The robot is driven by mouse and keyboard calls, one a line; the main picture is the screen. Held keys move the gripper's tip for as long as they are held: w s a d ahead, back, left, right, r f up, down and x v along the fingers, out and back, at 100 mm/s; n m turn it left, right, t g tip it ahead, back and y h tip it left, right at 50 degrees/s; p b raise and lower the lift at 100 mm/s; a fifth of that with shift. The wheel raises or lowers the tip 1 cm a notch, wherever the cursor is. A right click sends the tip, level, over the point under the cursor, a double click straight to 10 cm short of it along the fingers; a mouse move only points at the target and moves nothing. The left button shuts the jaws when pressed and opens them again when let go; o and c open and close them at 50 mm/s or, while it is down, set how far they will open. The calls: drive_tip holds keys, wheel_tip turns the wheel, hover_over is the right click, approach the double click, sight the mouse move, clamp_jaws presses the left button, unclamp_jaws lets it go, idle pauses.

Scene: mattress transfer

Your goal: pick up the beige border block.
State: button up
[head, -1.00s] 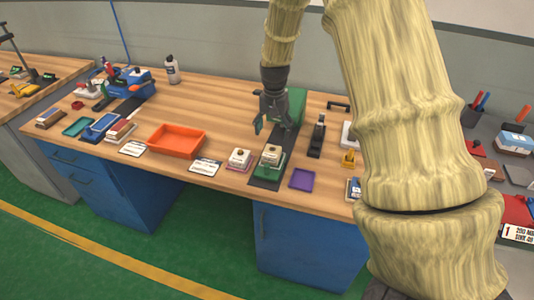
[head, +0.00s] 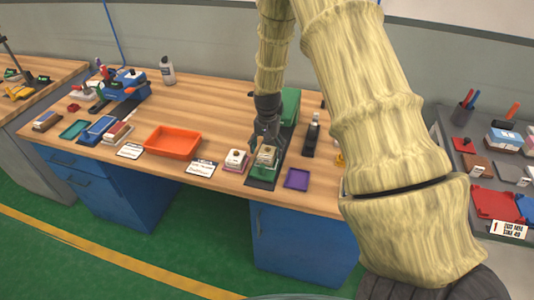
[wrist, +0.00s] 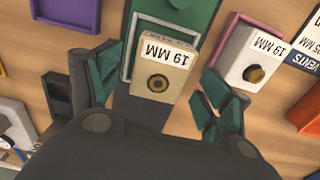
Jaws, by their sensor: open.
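The beige border block (wrist: 160,75) has a "19 MM" label and a dark round knob or hole on its face. It lies between my gripper's two spread green-padded fingers in the wrist view, with a gap on each side. It sits at the green holder (wrist: 186,14). In the head view the block (head: 266,153) is near the front of the workbench, partly hidden by my gripper (head: 262,143). My gripper is open, empty, and close above the block.
A similar white block (wrist: 252,58) with a "19 MM" label stands close to the right finger in the wrist view. In the head view, a purple tray (head: 297,179) lies right of the green holder, and an orange tray (head: 173,142) lies to the left. A dark tool (head: 312,137) stands behind right.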

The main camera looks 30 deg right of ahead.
drive_tip(key=shift+f, duration=0.95)
drive_tip(key=c, duration=1.2)
drive_tip(key=shift+r, duration=0.15)
